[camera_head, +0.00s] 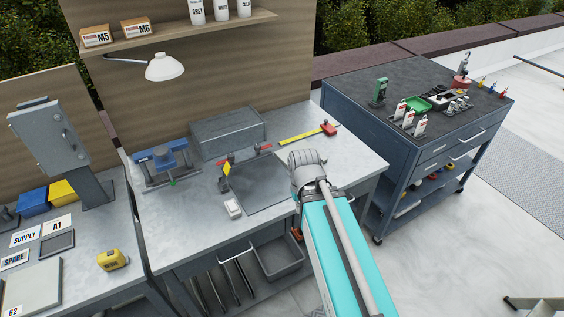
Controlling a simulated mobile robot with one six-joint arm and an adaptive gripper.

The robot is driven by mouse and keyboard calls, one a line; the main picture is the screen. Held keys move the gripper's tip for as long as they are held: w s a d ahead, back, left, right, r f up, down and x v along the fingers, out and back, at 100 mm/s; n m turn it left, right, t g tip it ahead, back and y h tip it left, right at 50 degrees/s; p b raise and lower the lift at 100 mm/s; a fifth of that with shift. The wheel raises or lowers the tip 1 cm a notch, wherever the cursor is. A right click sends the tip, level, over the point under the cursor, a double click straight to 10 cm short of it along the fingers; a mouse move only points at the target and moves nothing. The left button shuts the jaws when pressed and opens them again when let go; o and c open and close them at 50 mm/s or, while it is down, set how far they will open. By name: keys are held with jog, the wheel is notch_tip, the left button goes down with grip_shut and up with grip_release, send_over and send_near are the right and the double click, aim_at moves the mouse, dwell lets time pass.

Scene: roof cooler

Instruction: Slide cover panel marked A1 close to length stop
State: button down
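A white card marked A1 (57,225) lies on the left bench. I cannot tell whether it labels the cover panel. My arm reaches in from the lower right. Its rounded grey joint is just right of the plate, and no gripper fingers show.
A grey box (228,132) and a blue fixture (165,163) stand at the back of the middle bench. A small white block (233,208) lies left of the plate. A lamp (164,67) hangs above. A tool cart (405,110) stands right.

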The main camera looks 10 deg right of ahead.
jog(key=shift+w, duration=0.2)
jog(key=w+a+n+h+b, duration=0.1)
jog(key=w+n, duration=0.3)
jog(key=w+a+f+n+h+b, duration=0.1)
jog(key=w+n+h, duration=0.1)
jog(key=w+n, duration=0.2)
jog(key=w+a+f+n+t+h+b, duration=0.1)
jog(key=w+a+n, duration=0.1)
jog(key=w+n, duration=0.2)
jog(key=shift+w+h+b, duration=0.4)
jog(key=shift+w, duration=0.35)
jog(key=w+a+n+h, duration=0.1)
jog(key=w+a+n, duration=0.1)
jog(key=w+n, duration=0.1)
jog(key=w+a+n+t+h+b, duration=0.1)
jog(key=w+a+n, duration=0.1)
jog(key=n, duration=0.1)
jog(key=w+a+n+t+h+b, duration=0.1)
jog(key=w+a+n, duration=0.1)
jog(key=w+n, duration=0.1)
jog(key=shift+w+r, duration=0.35)
jog(key=shift+r, duration=0.05)
jog(key=shift+w+a+r+n+h, duration=0.2)
jog(key=shift+w+a+n+h, duration=0.15)
jog(key=shift+n, duration=0.25)
jog(key=shift+f+b, duration=0.1)
jog(key=shift+b, duration=0.2)
